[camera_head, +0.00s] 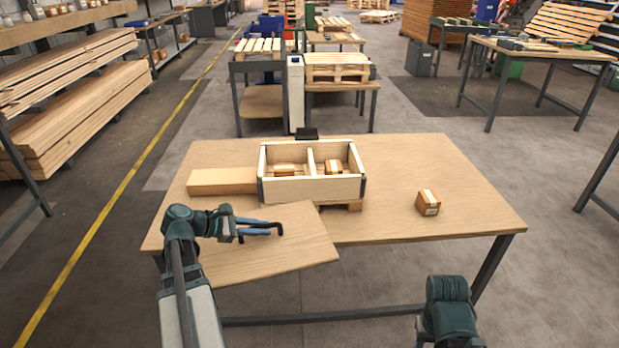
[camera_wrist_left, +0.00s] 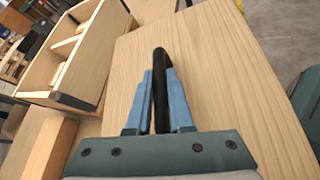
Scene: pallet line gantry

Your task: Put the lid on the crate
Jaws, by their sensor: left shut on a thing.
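The lid (camera_head: 297,250) is a flat, plain wooden board, tilted in the picture and reaching past the table's front edge. My left gripper (camera_head: 264,229) is over it, its blue fingers shut on a dark bar that looks like the lid's handle; this bar (camera_wrist_left: 160,85) shows between the fingers in the left wrist view. The open wooden crate (camera_head: 315,188) stands behind the lid at the table's middle. The crate also shows in the left wrist view (camera_wrist_left: 85,55). My right gripper is out of view.
A wooden block (camera_head: 222,181) lies left of the crate. The table's right side is otherwise clear. A dark small object (camera_head: 307,134) is at the back edge.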

